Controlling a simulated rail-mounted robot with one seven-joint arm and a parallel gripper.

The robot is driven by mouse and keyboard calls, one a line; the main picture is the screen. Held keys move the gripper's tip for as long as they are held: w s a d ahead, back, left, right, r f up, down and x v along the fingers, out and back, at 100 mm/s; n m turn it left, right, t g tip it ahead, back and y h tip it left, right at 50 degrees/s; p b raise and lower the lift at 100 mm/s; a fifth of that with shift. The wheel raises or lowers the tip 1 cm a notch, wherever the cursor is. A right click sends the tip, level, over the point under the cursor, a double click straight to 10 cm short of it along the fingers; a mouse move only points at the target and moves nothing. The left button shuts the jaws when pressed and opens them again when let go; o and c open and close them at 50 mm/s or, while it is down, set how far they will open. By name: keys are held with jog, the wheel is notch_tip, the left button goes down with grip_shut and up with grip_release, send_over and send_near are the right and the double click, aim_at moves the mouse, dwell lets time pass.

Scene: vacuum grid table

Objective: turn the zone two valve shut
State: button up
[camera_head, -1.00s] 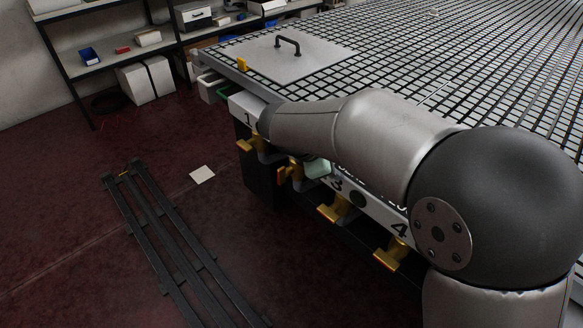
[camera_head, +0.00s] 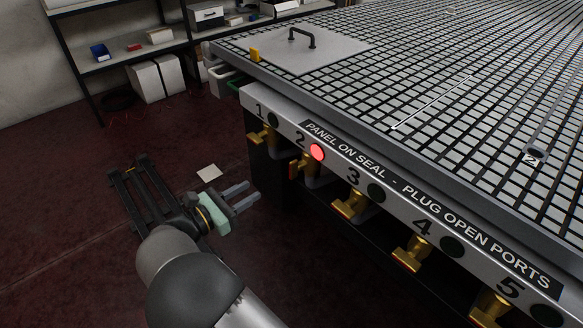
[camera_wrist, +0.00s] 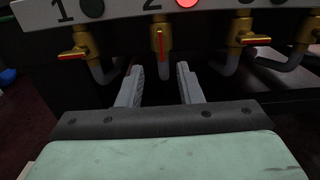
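The zone two valve (camera_head: 302,167) is a brass tap under the number 2 on the table's front panel. In the wrist view its red-striped handle (camera_wrist: 162,40) stands upright, in line with its pipe. The handles of valve 1 (camera_wrist: 76,53) and valve 3 (camera_wrist: 252,40) lie crosswise. My gripper (camera_head: 252,194) is open and empty, out in front of the panel and apart from the valve. In the wrist view its two fingers (camera_wrist: 161,82) point toward valve 2, one each side of its pipe.
A round lamp (camera_head: 317,152) beside the number 2 glows red; the other lamps are dark. Valve 4 (camera_head: 410,253) and valve 5 (camera_head: 489,308) stick out farther right. A plate with a handle (camera_head: 290,57) lies on the grid table. The floor left of the panel is clear around a paper sheet.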

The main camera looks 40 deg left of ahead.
aim_at(290, 168)
jog(key=b+x, duration=0.2)
jog(key=x, duration=1.3)
jog(key=shift+w+d+f, duration=0.1)
jog(key=shift+w+d, duration=0.1)
jog(key=shift+w, duration=0.1)
grip_shut()
